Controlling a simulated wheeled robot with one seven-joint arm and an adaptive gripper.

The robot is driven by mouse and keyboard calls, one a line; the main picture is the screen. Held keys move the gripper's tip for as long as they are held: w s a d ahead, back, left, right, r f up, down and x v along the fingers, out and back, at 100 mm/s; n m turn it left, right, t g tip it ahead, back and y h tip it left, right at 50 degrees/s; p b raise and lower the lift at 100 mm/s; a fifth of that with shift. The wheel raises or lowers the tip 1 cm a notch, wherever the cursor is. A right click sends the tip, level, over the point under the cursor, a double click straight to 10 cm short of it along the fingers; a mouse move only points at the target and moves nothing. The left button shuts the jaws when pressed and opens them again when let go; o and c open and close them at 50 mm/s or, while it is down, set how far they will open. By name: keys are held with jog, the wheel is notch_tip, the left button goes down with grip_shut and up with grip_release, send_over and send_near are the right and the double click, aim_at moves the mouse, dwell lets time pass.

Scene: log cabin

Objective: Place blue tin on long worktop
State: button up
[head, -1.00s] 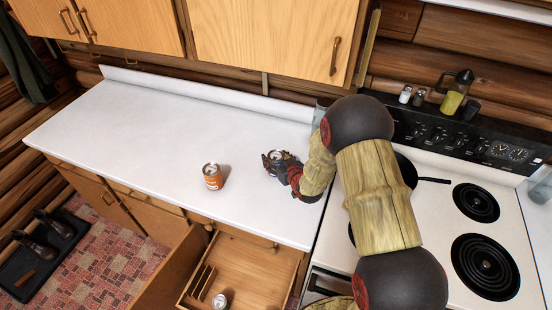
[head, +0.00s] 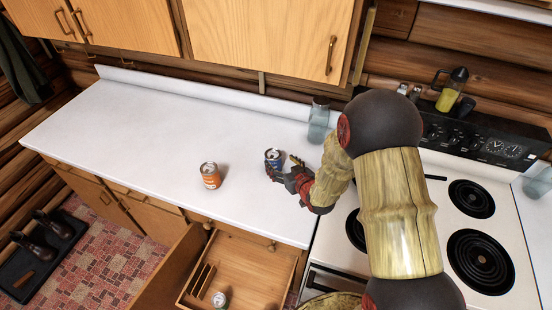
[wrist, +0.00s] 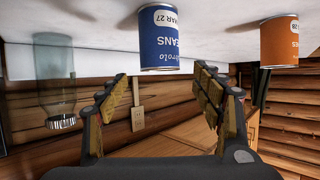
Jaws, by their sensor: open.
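The blue tin (head: 273,157) stands upright on the long white worktop (head: 130,130), near its right end. In the wrist view, which is upside down, the blue tin (wrist: 165,38) stands on the white surface beyond my fingertips. My gripper (head: 285,168) is open at the tin's near right side. In the wrist view its two fingers (wrist: 163,82) are spread wide with nothing between them, and a gap shows between them and the tin.
An orange tin (head: 210,176) stands left of the blue tin, also in the wrist view (wrist: 279,40). A glass jar (head: 319,122) stands behind my gripper. An open drawer (head: 245,265) holds another can (head: 219,299). The stove (head: 440,225) is at the right. The worktop's left is clear.

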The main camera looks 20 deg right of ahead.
jog(key=s+d+r+m+g+h, duration=0.1)
jog(key=s+r+g+h, duration=0.1)
jog(key=s+r, duration=0.55)
jog(key=s+d+r+g+h, duration=0.15)
jog(key=s+r, duration=0.25)
jog(key=r, duration=0.7)
jog(key=s+a+r+g, duration=0.1)
jog(key=s+r, duration=0.1)
jog(key=s, duration=0.5)
jog(key=s+a+r+g+y, duration=0.1)
jog(key=s+a+r, duration=0.1)
jog(key=s, duration=0.6)
jog(key=s+a+r+g, duration=0.2)
jog(key=s+r, duration=0.1)
jog(key=s, duration=0.4)
jog(key=shift+s+r+m, duration=0.3)
jog(key=shift+r+m, duration=0.1)
jog(key=shift+a+f+y, duration=0.1)
jog(key=shift+y, duration=0.15)
